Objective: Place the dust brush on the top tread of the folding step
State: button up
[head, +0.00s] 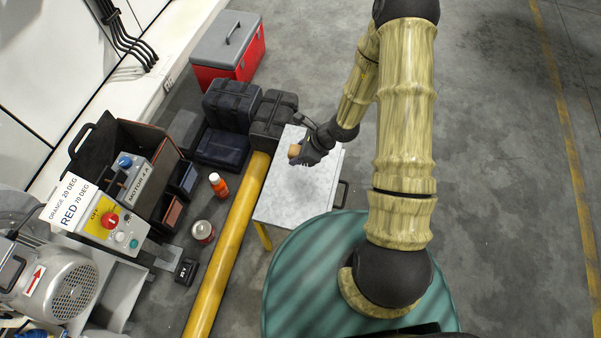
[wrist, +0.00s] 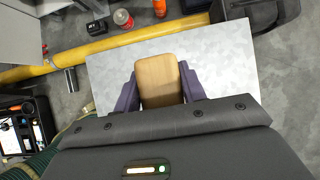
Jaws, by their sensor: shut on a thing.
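My gripper (head: 304,155) is shut on a wooden block-shaped thing (head: 294,151), which I take to be the dust brush; no bristles show. In the wrist view its flat tan back (wrist: 158,78) sits between the two purple-grey fingers of my gripper (wrist: 160,88). It is over a pale grey flat top (head: 290,205), which fills much of the wrist view (wrist: 225,50). Whether this is the folding step's top tread, and whether the held thing touches it, I cannot tell.
A yellow pipe (head: 230,235) runs along the left of the pale top. Beyond it are black cases (head: 232,105), an orange bottle (head: 218,184), a can (head: 203,231) and a control box (head: 110,222). A red cooler (head: 228,50) stands behind. The floor at right (head: 500,180) is clear.

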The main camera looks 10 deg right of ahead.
notch_tip(320, 180, down, 6)
jog(key=shift+r+b, duration=0.1)
jog(key=shift+b, duration=0.5)
jog(key=shift+f+b, duration=0.45)
jog(key=shift+f, duration=1.5)
jog(key=shift+f, duration=0.1)
jog(key=o, duration=1.1)
jog(key=p+v, duration=0.2)
jog(key=v, duration=1)
jog(key=shift+p, duration=0.35)
